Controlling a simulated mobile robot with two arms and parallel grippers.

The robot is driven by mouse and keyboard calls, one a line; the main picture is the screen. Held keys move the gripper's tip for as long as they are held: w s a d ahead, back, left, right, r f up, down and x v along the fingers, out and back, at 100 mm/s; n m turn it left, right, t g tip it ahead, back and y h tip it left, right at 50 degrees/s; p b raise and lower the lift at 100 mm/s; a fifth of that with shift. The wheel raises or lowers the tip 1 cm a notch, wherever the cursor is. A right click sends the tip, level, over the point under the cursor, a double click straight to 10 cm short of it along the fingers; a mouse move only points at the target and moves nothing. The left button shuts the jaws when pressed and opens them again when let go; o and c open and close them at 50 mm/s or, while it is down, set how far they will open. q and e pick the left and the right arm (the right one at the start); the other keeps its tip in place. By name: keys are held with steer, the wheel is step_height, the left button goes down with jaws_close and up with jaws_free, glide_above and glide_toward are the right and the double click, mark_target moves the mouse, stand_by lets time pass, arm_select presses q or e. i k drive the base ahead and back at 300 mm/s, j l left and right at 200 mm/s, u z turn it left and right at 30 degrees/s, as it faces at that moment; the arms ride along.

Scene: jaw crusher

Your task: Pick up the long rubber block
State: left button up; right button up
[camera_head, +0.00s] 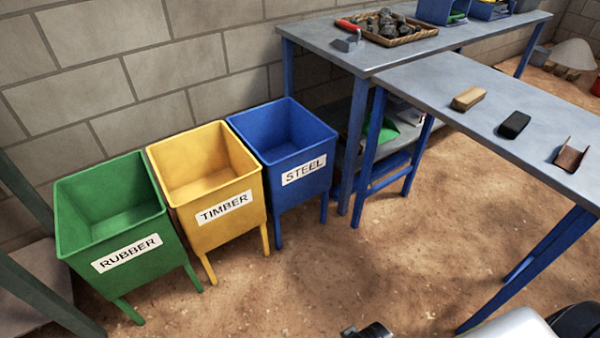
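The long rubber block appears to be the black block (514,125) with rounded edges. It lies flat on the right-hand grey table (440,85), between a tan wooden block (468,99) and a rusty brown metal channel piece (572,155). Nothing touches the black block. A small dark part of mine (367,331) shows at the bottom edge, cut off by the frame, well below and left of the block. I cannot tell which arm it belongs to or whether its fingers are open.
Green RUBBER (130,258), yellow TIMBER (222,212) and blue STEEL (303,172) bins stand along the wall at left. A back table (320,37) holds a tray of dark lumps (430,34) and a red-handled tool (349,26). Bare dirt floor lies between bins and right table.

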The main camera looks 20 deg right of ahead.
mark_target(512, 125)
steer(key=z, duration=1.85)
